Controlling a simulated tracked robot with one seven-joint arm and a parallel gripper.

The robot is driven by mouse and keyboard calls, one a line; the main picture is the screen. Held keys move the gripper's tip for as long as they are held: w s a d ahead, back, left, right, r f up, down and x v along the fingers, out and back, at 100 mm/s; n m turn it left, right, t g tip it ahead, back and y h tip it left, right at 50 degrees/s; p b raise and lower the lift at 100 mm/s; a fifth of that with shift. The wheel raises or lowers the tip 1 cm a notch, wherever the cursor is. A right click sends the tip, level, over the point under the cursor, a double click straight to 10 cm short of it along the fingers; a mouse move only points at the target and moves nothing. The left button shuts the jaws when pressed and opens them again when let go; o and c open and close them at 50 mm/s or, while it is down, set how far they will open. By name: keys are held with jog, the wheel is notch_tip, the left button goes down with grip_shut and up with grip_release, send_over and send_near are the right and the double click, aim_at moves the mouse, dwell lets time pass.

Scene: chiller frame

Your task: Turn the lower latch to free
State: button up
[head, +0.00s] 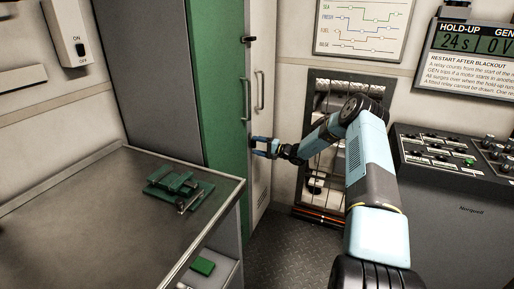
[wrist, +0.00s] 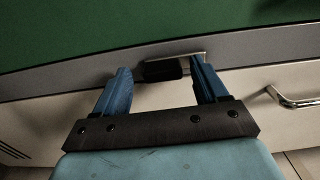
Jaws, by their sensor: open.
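The lower latch, a dark block with a thin pale metal edge, shows in the wrist view (wrist: 163,70) on the grey strip beside the green panel. It lies between the tips of my open gripper (wrist: 160,78), one blue finger on each side. Gaps show at both sides, so the fingers do not appear to press on it. In the head view my gripper (head: 256,147) is at the edge of the green panel (head: 222,90), low on the cabinet front, and mostly hides the latch there. A small upper latch (head: 247,42) sits higher on the same edge.
A vertical door handle (head: 260,90) stands just right of the green panel; a handle also shows in the wrist view (wrist: 290,98). A grey bench (head: 95,215) with a green clamp-like device (head: 178,187) is at left. A control console (head: 460,165) is at right.

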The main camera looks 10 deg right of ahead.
jog(key=v, duration=1.3)
jog(key=shift+s+d, duration=0.2)
jog(key=shift+d, duration=0.1)
jog(key=s+a+r+n+g+h, duration=0.4)
jog(key=s+a+r, duration=0.4)
jog(key=s+r, duration=0.4)
jog(key=s+a+r+n+g+h, duration=0.3)
jog(key=s+a+r+g, duration=0.2)
jog(key=s+a+r, duration=0.65)
jog(key=s+d+r+t+h, duration=0.1)
jog(key=s+r, duration=0.3)
jog(key=s, duration=0.6)
jog(key=s+d+r+t+h, duration=0.1)
jog(key=s+d+r+h, duration=0.3)
jog(key=s, duration=0.6)
jog(key=s+d+r+t+h, duration=0.2)
jog(key=s+r, duration=0.3)
jog(key=s, duration=0.6)
jog(key=shift+d+r+h, duration=0.25)
jog(key=shift+d+h, duration=0.05)
jog(key=shift+d, duration=0.1)
